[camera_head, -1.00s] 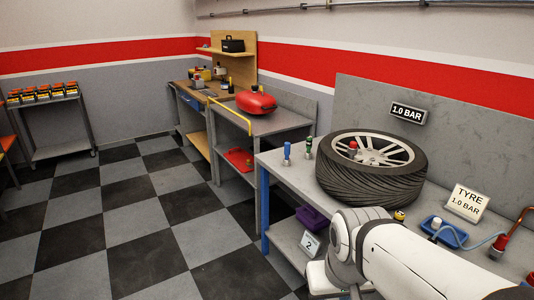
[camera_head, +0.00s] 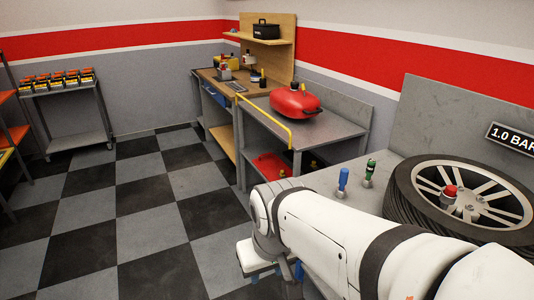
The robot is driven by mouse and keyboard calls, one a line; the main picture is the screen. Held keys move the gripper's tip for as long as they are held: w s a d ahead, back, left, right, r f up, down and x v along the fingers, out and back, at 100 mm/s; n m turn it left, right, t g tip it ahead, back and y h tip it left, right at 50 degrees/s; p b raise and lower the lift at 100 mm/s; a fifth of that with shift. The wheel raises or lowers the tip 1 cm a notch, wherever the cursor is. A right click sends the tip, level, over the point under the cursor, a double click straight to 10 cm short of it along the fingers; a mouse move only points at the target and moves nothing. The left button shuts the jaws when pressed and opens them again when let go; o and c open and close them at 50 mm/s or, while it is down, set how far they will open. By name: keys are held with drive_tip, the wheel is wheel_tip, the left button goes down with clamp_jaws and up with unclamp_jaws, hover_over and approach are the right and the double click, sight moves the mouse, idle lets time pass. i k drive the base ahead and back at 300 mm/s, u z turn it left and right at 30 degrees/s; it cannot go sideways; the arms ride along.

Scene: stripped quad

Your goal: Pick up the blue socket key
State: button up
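The blue socket key (camera_head: 343,181) stands upright near the left end of the grey tyre bench (camera_head: 322,180). A green key (camera_head: 369,172) of similar shape stands just right of it. A red one (camera_head: 449,194) stands at the hub of the wheel. My white arm crosses the lower right of the view, in front of the bench. My gripper is hidden or out of frame beyond the arm's wrist, so its fingers cannot be made out.
A tyre on a silver wheel (camera_head: 470,200) lies flat on the bench, right of the keys. Behind stands another bench with a red canister (camera_head: 296,102) and a yellow rail (camera_head: 268,124). A battery rack (camera_head: 62,92) stands far left. The checkered floor (camera_head: 130,210) is clear.

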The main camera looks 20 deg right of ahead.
sight(340, 192)
drive_tip(key=z, duration=0.3)
drive_tip(key=i, duration=1.2)
drive_tip(key=z, duration=0.65)
drive_tip(key=k, duration=0.85)
drive_tip(key=z, duration=0.2)
drive_tip(key=i, duration=0.85)
drive_tip(key=u, duration=0.05)
